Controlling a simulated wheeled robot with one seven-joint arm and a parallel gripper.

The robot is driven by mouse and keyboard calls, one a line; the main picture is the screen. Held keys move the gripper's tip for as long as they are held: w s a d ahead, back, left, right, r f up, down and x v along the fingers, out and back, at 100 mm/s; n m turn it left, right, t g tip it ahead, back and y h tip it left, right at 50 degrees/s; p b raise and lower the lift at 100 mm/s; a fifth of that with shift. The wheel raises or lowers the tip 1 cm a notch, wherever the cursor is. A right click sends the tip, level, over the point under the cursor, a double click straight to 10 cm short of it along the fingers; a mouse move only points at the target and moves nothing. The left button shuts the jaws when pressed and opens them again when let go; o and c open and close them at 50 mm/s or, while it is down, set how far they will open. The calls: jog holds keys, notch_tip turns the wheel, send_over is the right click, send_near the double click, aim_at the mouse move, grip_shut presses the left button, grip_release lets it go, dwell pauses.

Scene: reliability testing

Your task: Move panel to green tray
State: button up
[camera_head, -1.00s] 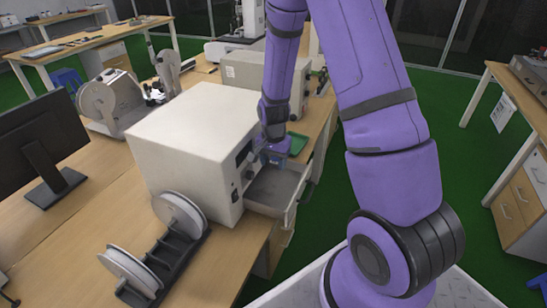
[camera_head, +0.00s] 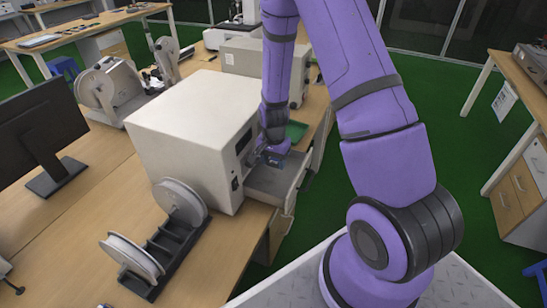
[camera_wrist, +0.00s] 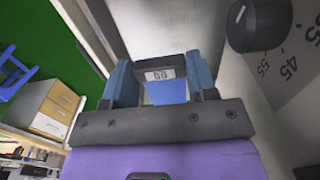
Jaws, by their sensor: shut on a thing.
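In the wrist view, my gripper (camera_wrist: 159,63) is shut on a small dark panel (camera_wrist: 178,66) with a light display, held between two blue fingers. In the head view, my gripper (camera_head: 272,153) is above the open drawer at the front of the white box. The panel is too small to make out clearly there. The green tray (camera_head: 297,130) lies on the bench just beyond my gripper, partly hidden by my arm and the drawer area.
The white box (camera_head: 190,115) stands close to the left of my gripper. Its grey drawer (camera_head: 272,182) is pulled out below. A dial knob (camera_wrist: 258,25) is close at the right in the wrist view. A reel stand (camera_head: 165,250) is in front, and another cream machine (camera_head: 250,60) stands behind.

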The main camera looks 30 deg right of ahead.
jog(key=shift+f, duration=3.25)
